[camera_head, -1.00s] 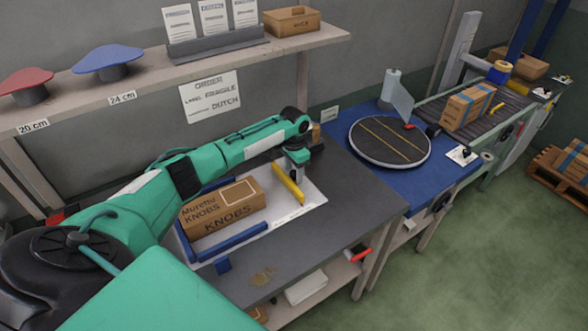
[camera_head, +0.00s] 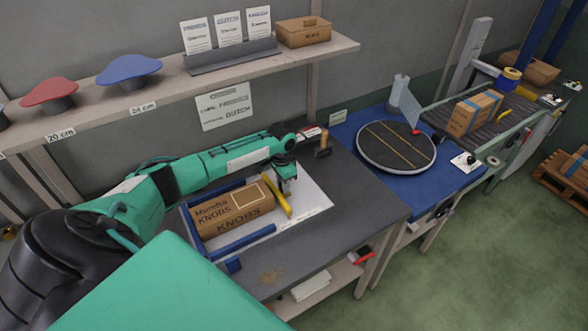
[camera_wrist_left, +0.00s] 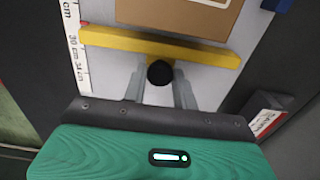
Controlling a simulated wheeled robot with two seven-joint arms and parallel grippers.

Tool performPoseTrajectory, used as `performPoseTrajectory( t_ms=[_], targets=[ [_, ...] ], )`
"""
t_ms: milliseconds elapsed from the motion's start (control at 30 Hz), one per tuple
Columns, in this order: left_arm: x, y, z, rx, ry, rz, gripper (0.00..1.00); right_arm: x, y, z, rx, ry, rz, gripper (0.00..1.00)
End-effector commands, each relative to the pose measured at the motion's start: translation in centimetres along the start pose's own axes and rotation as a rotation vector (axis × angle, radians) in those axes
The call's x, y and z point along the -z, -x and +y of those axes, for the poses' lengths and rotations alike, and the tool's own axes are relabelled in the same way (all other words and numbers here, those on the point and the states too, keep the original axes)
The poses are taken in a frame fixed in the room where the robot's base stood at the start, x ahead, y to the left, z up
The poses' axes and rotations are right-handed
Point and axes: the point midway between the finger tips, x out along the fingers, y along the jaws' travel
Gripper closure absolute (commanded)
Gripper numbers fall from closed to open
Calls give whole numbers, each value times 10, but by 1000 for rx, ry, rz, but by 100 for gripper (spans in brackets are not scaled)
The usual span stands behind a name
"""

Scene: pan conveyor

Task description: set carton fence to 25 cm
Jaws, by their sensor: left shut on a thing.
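The yellow carton fence (camera_head: 276,196) stands on the white measuring board (camera_head: 312,199), beside the right end of the brown KNOBS carton (camera_head: 232,208). In the left wrist view the fence (camera_wrist_left: 160,47) lies nearly parallel to the carton edge (camera_wrist_left: 180,15), with a narrow strip of board between them. Its left end is by the printed scale (camera_wrist_left: 72,20), near the 30 cm mark. My left gripper (camera_head: 285,182) is at the fence; in the wrist view its fingers (camera_wrist_left: 159,88) are shut on the black fence knob (camera_wrist_left: 159,73). My right gripper is not in view.
Blue rails (camera_head: 245,241) border the carton. A dark object with a wooden top (camera_head: 322,143) stands behind the board. The grey bench front (camera_head: 300,262) is mostly clear. A round turntable (camera_head: 395,147) and a conveyor (camera_head: 500,115) lie to the right; a shelf (camera_head: 225,75) runs above.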

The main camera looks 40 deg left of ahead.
Motion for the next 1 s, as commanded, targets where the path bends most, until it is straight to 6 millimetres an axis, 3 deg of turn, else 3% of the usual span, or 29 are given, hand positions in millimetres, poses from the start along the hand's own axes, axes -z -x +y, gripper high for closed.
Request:
performPoseTrajectory(
  t_ms=[33, 200, 533, 567, 633, 1000],
  targets=[
    [-9, 3, 0, 0, 0, -6, 100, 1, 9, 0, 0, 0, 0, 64],
    [-20, 1, 0, 0, -1, -3, 100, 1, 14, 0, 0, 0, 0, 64],
    [-21, 0, 0, 1, -1, -3, 100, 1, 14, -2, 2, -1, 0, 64],
    [-21, 0, 0, 1, -1, -3, 66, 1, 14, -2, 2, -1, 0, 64],
    [-20, 0, 0, 1, -1, -2, 52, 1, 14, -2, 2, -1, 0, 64],
    [-20, 4, 0, 1, -1, 0, 49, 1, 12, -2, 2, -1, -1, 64]
  ],
)
